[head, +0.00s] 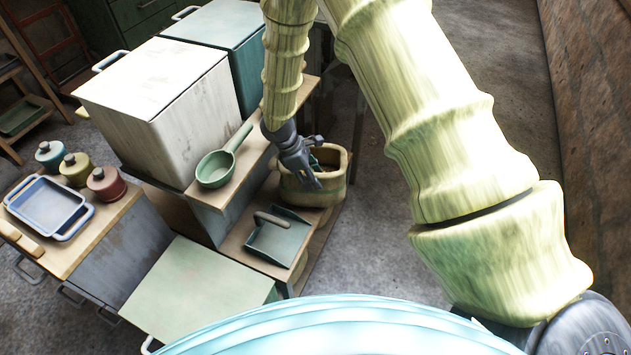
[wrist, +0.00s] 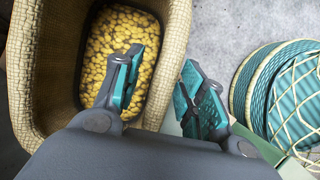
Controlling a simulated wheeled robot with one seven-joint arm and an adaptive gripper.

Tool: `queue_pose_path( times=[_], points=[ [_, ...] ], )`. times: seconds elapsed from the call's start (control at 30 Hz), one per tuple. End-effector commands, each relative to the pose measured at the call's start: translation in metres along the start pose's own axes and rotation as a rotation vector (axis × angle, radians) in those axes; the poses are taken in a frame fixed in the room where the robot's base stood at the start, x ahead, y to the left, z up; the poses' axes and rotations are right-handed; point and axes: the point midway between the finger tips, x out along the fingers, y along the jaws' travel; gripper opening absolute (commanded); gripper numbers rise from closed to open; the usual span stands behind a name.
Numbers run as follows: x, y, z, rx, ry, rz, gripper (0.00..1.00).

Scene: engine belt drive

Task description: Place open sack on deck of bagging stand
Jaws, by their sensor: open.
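The open sack (head: 328,187) is a tan woven, box-shaped sack with a thick rim. In the head view it stands upright at the end of a wooden-topped surface (head: 235,243), which may be the bagging stand's deck; I cannot tell for sure. In the wrist view the sack (wrist: 175,50) shows from above, with many small yellow pieces inside. My gripper (head: 310,178) is at the sack's rim. In the wrist view my gripper (wrist: 163,92) is open, with one teal-padded finger over the inside and the other outside, so the sack's wall lies between them.
A green dustpan (head: 277,238) lies just in front of the sack. A green ladle (head: 220,165) rests on a higher ledge to the left, by a large white bin (head: 165,90). Round teal striped things with netting (wrist: 285,90) lie beside the sack. The floor at right is clear.

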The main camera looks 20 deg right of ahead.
Motion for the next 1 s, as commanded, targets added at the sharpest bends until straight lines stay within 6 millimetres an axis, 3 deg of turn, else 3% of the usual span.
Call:
queue_pose_path(
  times=[0.2, 0.4, 0.63, 1.0],
  points=[
    [-0.043, 0.000, 0.000, -0.001, 0.000, 0.002, 0.40],
    [-0.070, 0.000, 0.001, 0.000, 0.000, 0.001, 0.40],
    [-0.082, 0.000, 0.000, 0.000, 0.000, -0.001, 0.40],
    [-0.082, 0.000, 0.000, 0.000, 0.000, -0.001, 0.40]
  ],
)
